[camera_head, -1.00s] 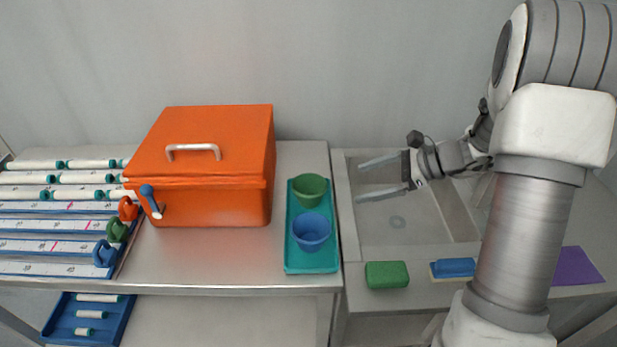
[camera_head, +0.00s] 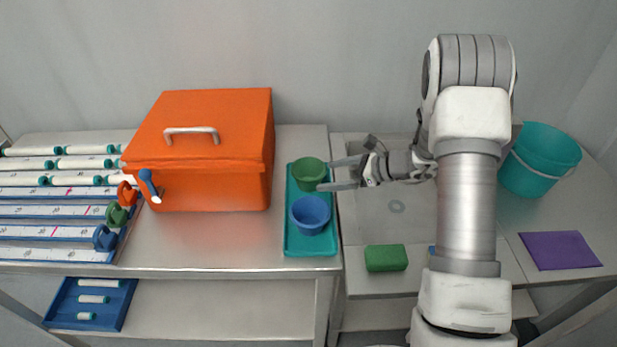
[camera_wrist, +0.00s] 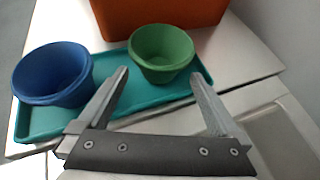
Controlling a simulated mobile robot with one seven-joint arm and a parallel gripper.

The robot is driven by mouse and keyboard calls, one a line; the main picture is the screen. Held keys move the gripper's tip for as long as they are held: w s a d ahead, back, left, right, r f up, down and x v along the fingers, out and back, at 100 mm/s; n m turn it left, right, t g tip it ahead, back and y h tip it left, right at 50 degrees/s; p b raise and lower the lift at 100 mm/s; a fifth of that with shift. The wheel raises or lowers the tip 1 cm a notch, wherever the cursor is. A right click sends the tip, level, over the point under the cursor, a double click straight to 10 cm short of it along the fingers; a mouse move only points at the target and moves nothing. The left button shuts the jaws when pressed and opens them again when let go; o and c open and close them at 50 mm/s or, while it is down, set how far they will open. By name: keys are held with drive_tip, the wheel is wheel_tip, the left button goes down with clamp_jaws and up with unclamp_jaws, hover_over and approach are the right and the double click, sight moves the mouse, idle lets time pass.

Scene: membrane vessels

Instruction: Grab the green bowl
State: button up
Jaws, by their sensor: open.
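The green bowl (camera_head: 308,172) stands upright at the back of a teal tray (camera_head: 295,246). In the wrist view the green bowl (camera_wrist: 161,52) lies ahead of my fingertips, roughly centred between them. My gripper (camera_head: 326,174) is open and empty, its fingers pointing left at the bowl's right side in the head view. In the wrist view my gripper (camera_wrist: 160,75) has its two fingers spread wide. I cannot tell whether a finger touches the bowl.
A blue bowl (camera_head: 310,214) stands in front of the green one on the tray. An orange box (camera_head: 212,180) is left of the tray. A sink (camera_head: 375,225) lies to the right, with a green sponge (camera_head: 385,258) at its front. A teal bucket (camera_head: 540,160) is far right.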

sight(314, 178)
drive_tip(key=x, duration=0.6)
drive_tip(key=shift+c, duration=0.2)
drive_tip(key=c, duration=0.9)
drive_tip(key=shift+r, duration=0.1)
drive_tip(key=shift+c, duration=0.7)
